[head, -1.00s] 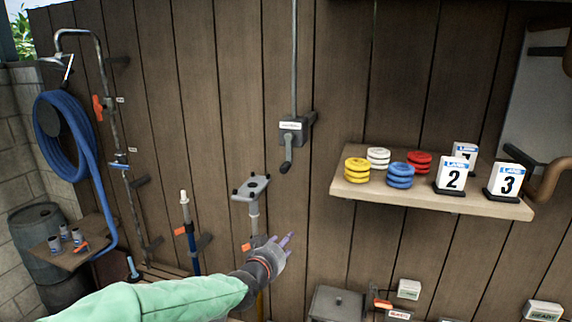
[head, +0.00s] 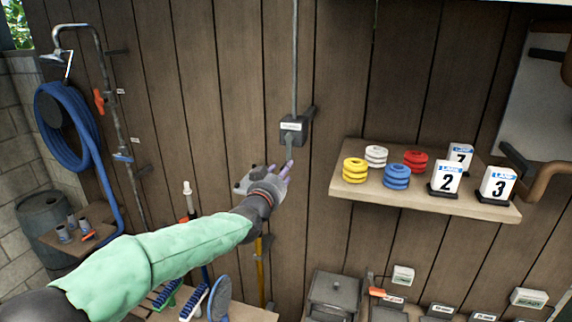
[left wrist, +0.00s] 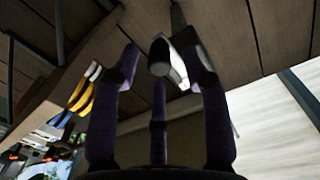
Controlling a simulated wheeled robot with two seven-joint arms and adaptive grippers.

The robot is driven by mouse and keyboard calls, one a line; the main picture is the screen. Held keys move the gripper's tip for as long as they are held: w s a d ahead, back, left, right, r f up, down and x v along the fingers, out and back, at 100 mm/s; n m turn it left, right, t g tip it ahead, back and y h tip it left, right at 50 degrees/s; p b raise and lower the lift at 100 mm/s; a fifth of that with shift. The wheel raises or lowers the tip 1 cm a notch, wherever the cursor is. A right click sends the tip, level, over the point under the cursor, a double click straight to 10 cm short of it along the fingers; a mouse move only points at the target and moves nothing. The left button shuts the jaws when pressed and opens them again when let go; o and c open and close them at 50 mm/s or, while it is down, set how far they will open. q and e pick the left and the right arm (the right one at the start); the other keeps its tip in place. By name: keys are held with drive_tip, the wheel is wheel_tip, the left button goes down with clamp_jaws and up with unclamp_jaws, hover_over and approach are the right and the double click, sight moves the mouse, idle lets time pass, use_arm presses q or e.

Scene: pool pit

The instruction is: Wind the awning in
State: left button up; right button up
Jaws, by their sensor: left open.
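The awning winder is a grey box (head: 293,130) with a white label, fixed to the wooden wall at the foot of a vertical grey rod (head: 294,55). A short crank handle (head: 290,145) hangs below the box. My left gripper (head: 284,174) is just below the handle, open, with purple fingers pointing up at it. In the left wrist view, my left gripper (left wrist: 160,75) has its fingers spread around the grey handle end (left wrist: 160,57), with the pale box behind. I cannot tell whether they touch. My right gripper is not in view.
A wooden shelf (head: 420,205) with coloured rings and lane number signs juts out to the right of the winder. A blue hose (head: 62,125) and shower pipe are at the left. Brushes (head: 195,300) and a grey bin (head: 337,295) are below.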

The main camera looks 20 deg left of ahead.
sight(287, 153)
use_arm(q)
drive_tip(key=shift+w+d+p, duration=0.1)
drive_tip(key=shift+w+p, duration=0.35)
drive_tip(key=shift+w, duration=1.4)
clamp_jaws()
